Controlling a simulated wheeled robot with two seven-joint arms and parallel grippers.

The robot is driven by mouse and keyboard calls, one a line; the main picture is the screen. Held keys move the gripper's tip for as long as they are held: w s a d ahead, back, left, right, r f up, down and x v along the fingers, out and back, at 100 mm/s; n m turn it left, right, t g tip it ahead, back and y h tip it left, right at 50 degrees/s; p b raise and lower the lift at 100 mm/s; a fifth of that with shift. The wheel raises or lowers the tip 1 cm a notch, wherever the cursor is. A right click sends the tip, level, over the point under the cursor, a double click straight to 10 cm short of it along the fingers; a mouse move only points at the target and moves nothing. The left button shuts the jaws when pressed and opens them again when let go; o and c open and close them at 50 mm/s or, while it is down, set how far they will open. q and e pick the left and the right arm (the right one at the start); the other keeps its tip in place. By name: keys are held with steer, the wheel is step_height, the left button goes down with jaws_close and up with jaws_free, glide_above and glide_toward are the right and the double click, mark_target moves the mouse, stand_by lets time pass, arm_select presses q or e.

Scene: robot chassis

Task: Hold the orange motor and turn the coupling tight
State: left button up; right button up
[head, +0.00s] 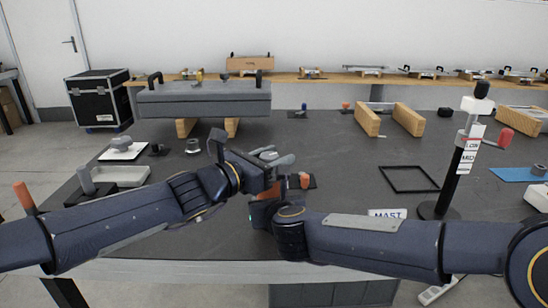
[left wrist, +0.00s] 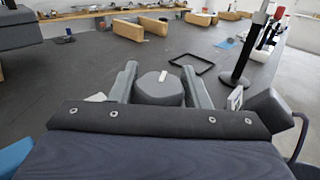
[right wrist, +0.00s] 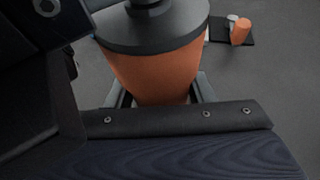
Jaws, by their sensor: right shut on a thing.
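The orange motor (right wrist: 155,75) stands between the fingers of my right gripper (right wrist: 158,98), which is shut on it. It has a wide dark top with a narrower dark part above, cut off by the frame edge. In the left wrist view, the grey coupling (left wrist: 158,90) with a pale mark on top sits between the two fingers of my left gripper (left wrist: 160,85). Those fingers look open, one on each side of it. In the head view, my left gripper (head: 275,160) is just above my right gripper (head: 262,208); the arms hide most of the motor.
A small orange cylinder (head: 304,180) stands on a dark pad beside the grippers. A black frame (head: 409,179) lies to the right, near a black post (head: 452,180) with labels. A grey block on wooden supports (head: 205,100) stands back left. The dark table between is mostly clear.

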arm_select(q)
steer(key=c, duration=0.5)
arm_select(e)
steer(key=shift+f, duration=0.35)
arm_select(q)
steer(key=shift+m, duration=0.3)
steer(key=shift+s+d+r+m+g+h, duration=0.1)
steer(key=shift+m+g+h, duration=0.9)
steer(key=shift+g+h, duration=0.45)
steer(key=shift+s+d+m+g+h, duration=0.15)
steer(key=shift+m+g+h, duration=0.2)
steer(key=shift+m+g, duration=0.75)
steer(key=shift+s+m+g+h, duration=0.1)
steer(key=shift+m+g+h, duration=0.35)
steer(key=shift+g, duration=1)
steer(key=shift+s+m+g, duration=0.1)
steer(key=shift+m+g, duration=0.15)
steer(key=shift+g, duration=0.05)
steer(key=o, duration=1)
steer(key=shift+c, duration=0.2)
